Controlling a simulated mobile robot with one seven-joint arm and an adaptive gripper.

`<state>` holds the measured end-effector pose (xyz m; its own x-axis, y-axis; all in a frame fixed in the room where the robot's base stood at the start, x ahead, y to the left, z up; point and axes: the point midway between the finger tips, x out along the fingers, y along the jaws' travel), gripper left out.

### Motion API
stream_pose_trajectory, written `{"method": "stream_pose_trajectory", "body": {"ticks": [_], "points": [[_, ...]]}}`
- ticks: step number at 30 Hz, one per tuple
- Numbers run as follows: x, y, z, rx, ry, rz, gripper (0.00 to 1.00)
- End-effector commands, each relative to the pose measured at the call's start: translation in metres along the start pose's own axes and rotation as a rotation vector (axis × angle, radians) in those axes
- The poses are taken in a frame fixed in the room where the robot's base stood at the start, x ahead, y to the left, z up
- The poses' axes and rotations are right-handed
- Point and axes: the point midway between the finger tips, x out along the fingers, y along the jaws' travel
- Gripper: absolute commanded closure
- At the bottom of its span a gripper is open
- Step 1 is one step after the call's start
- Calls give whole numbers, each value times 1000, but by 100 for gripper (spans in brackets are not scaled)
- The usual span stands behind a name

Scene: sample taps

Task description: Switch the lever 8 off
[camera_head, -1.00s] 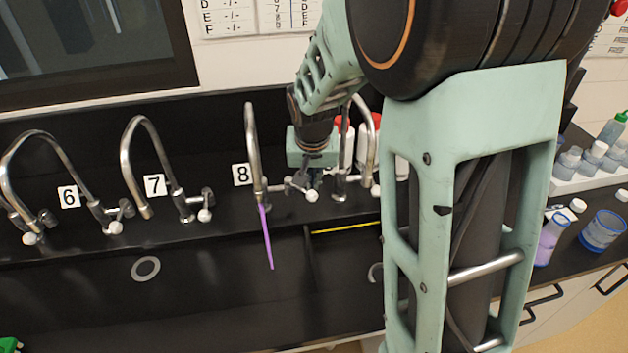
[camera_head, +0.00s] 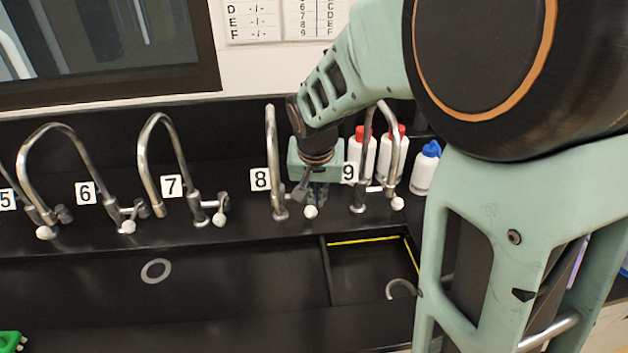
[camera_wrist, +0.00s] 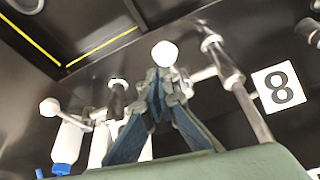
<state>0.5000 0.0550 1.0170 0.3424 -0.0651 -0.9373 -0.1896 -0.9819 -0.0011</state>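Tap 8 (camera_head: 273,160) is a curved metal tap beside the number 8 label (camera_head: 260,179). No stream shows below its spout. Its lever ends in a white knob (camera_head: 310,211), just below my gripper (camera_head: 312,192). In the wrist view, my gripper (camera_wrist: 160,76) has its fingertips close together, right by the white knob (camera_wrist: 165,54); whether they touch it I cannot tell. The label 8 (camera_wrist: 278,87) and the tap's metal body (camera_wrist: 232,75) are to the right of the fingers. My wrist partly hides the lever in the head view.
Tap 9 (camera_head: 368,150) stands close to the right of my gripper, with white bottles (camera_head: 391,155) behind it. Taps 7 (camera_head: 146,160) and 6 (camera_head: 25,165) stand to the left. The dark sink in front is mostly clear, with a divider (camera_head: 328,270).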

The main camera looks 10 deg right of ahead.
Motion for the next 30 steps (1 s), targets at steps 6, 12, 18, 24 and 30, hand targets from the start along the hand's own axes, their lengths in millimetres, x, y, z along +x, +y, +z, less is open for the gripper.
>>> {"method": "stream_pose_trajectory", "body": {"ticks": [6, 12, 18, 24, 30], "points": [[2, -1, 7, -4, -16, 3, 100], [2, -2, 8, -4, -17, 3, 100], [-1, -2, 8, -5, -16, 2, 100], [-29, -3, 4, -4, -8, -2, 100], [-61, -2, 0, -2, -3, -2, 100]]}}
